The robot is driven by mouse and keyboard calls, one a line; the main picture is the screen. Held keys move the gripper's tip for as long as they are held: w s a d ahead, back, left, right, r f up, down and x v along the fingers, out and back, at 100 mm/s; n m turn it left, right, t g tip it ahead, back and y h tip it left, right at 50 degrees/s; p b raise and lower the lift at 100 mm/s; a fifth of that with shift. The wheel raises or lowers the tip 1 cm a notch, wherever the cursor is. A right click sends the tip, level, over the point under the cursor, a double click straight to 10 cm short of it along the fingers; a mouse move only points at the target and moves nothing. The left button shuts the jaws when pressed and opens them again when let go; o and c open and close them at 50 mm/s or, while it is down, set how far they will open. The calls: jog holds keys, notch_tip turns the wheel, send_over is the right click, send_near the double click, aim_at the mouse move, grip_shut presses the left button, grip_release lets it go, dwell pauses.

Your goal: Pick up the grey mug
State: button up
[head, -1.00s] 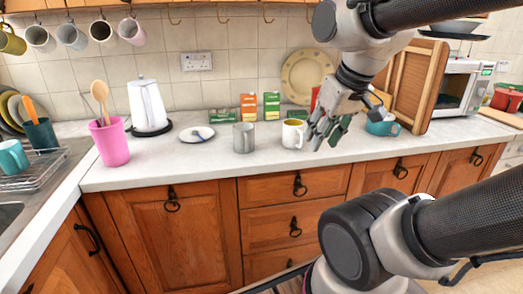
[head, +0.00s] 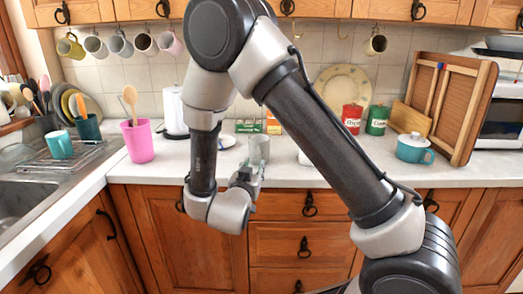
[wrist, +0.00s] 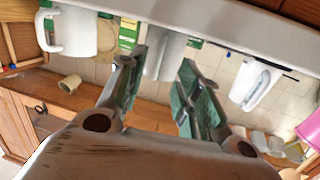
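The grey mug (head: 259,149) stands upright on the white counter near its front, partly hidden behind my gripper in the head view. My gripper (head: 249,172) is in front of the counter edge, just below and before the mug. In the wrist view, which looks upside down, the grey mug (wrist: 167,57) appears between the tips of my open gripper (wrist: 156,66). The fingers are well apart, one on each side of the mug in the picture. I cannot tell whether the tips reach around it; no grip on it shows.
A white mug (wrist: 72,32) stands beside the grey one, mostly hidden by my arm in the head view. A white kettle (head: 174,112) and pink utensil pot (head: 138,142) stand left. A teal pot (head: 414,149) stands right. Several mugs hang above. The counter front (head: 150,186) borders wooden drawers.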

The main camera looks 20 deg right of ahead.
aim_at(258, 159)
jog(key=shift+h, duration=0.5)
jog(key=x, duration=0.7)
jog(key=shift+r, duration=0.2)
grip_shut()
